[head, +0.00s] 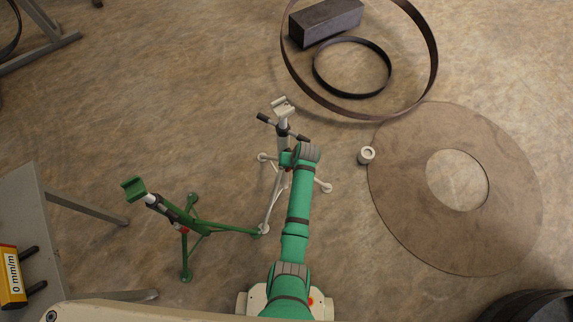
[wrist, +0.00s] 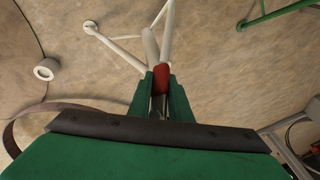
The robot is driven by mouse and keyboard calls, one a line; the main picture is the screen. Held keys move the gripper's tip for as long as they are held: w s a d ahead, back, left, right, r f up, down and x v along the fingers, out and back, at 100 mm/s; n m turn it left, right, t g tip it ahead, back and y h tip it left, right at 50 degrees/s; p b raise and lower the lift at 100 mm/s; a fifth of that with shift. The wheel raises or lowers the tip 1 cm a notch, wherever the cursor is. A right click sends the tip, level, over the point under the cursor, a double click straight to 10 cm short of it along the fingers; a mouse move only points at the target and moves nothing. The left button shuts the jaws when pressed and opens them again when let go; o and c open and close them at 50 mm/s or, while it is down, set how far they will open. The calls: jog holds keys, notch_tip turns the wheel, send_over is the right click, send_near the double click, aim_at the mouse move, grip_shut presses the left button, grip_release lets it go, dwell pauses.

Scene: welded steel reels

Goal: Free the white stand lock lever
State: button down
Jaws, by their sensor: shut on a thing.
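The white stand (head: 282,113) stands on three legs on the floor, just beyond my arm in the head view. Its white legs (wrist: 166,40) also show in the wrist view. The red lock lever (wrist: 160,76) of the white stand lies between the green fingers of my gripper (wrist: 160,92). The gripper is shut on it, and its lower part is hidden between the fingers. In the head view my gripper (head: 288,159) is at the stand's post, mostly covered by my arm.
A green stand (head: 194,226) is left of the white one, its foot close by. A small white cylinder (head: 366,155) and a large flat ring (head: 400,205) lie right. Steel hoops (head: 434,75) and a dark block (head: 325,20) are behind. A grey table (head: 30,215) is at left.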

dwell(0.3)
jog(key=c, duration=1.6)
grip_release()
jog(key=shift+a, duration=0.1)
jog(key=shift+c, duration=0.2)
jog(key=shift+r, duration=0.1)
jog(key=v, duration=1)
jog(key=shift+r, duration=0.35)
jog(key=shift+s, duration=0.1)
